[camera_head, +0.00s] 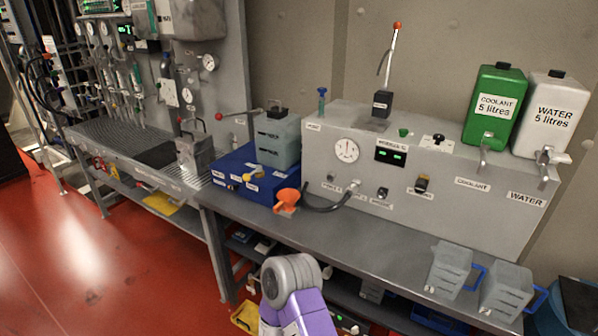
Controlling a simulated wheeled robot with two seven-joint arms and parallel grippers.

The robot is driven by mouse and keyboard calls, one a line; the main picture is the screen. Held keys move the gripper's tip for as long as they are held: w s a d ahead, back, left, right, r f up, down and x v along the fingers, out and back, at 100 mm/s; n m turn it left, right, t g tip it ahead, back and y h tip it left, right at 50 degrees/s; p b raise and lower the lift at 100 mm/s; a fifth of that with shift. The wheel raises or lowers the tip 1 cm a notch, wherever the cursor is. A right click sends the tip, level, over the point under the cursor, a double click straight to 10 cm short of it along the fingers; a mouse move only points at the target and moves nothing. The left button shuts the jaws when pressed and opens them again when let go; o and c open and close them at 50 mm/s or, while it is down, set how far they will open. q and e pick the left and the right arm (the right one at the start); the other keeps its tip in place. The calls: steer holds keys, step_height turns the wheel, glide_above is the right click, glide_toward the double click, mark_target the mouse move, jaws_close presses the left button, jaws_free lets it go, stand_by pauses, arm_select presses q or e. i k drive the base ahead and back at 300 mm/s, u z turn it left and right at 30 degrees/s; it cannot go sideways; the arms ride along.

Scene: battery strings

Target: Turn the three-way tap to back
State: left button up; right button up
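A grey and purple link of my arm (292,285) shows at the bottom middle, in front of the bench edge and well short of the blue box. Neither of my grippers is in view.
A grey machine (420,185) with a gauge is to the right. Two jugs (448,270) (505,291) stand at the front right. The bench middle (375,245) is clear.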

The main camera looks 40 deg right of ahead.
mark_target(245, 177)
steer(key=z, duration=1)
steer(key=i, duration=0.1)
steer(key=u, duration=0.1)
